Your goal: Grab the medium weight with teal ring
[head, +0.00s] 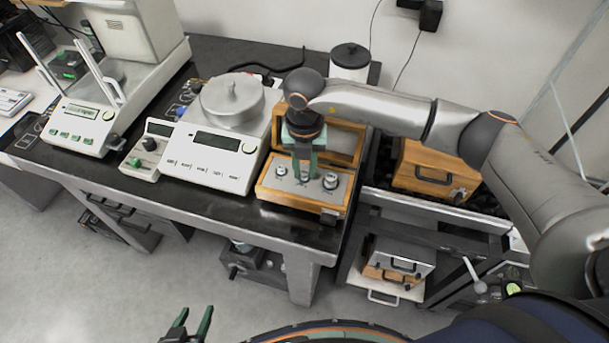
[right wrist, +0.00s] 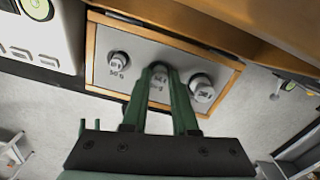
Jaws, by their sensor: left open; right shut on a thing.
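Three silvery weights stand in the grey insert of an open wooden box (head: 285,202) on the black table. The medium weight (right wrist: 160,78) is the middle one, between the green fingers of my right gripper (head: 304,172), which points down and is shut on it. The fingers hide much of this weight, and I cannot make out a teal ring. The smaller weight (head: 281,170) stands to its left and the larger weight (head: 330,181) to its right. My left gripper (head: 193,324) is open and empty, low over the floor, away from the table.
A white balance (head: 215,160) with a round pan stands just left of the box. Another balance (head: 85,125) is farther left. The box's raised lid stands behind the weights. A wooden case (head: 425,170) sits on a cart at right. The floor in front is clear.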

